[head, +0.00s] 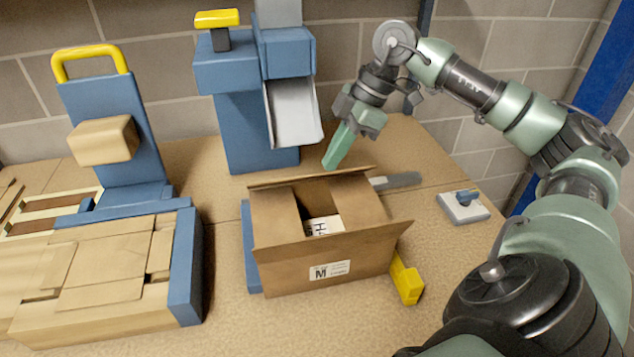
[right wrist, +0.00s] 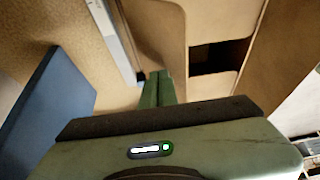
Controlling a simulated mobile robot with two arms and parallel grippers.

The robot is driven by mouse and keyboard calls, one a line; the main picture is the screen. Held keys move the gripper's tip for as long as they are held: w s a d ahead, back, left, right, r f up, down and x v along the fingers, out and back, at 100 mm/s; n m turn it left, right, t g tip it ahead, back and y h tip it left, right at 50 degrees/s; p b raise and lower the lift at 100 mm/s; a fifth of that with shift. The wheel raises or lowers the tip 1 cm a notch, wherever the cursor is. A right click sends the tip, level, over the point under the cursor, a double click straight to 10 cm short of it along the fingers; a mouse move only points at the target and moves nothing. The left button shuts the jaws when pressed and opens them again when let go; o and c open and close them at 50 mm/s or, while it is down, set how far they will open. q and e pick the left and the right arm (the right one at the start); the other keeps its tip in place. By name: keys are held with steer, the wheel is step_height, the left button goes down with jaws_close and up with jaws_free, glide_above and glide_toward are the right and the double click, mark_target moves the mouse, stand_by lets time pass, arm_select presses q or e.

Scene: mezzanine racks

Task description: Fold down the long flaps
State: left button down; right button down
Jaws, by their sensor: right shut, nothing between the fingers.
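An open cardboard box (head: 375,262) with an M label stands in the middle of the bench. Its two short flaps (head: 275,213) lie inward, with a gap between them that shows a white printed item (head: 322,226). The back long flap (head: 305,179) stands up along the far edge. My left gripper is out of view.
A blue machine with a grey chute (head: 293,112) stands behind the box. A blue stand with a yellow handle (head: 90,58) and a closed carton (head: 105,270) are at left. A yellow block (head: 406,280) and a small grey device (head: 463,207) are at right.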

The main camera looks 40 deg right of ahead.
steer(key=shift+s+a+f+b, duration=0.1)
steer(key=shift+s+a+b, duration=0.2)
steer(key=shift+s, duration=0.15)
step_height(320, 180, up, 7)
steer(key=p, duration=0.7)
steer(key=shift+p, duration=0.35)
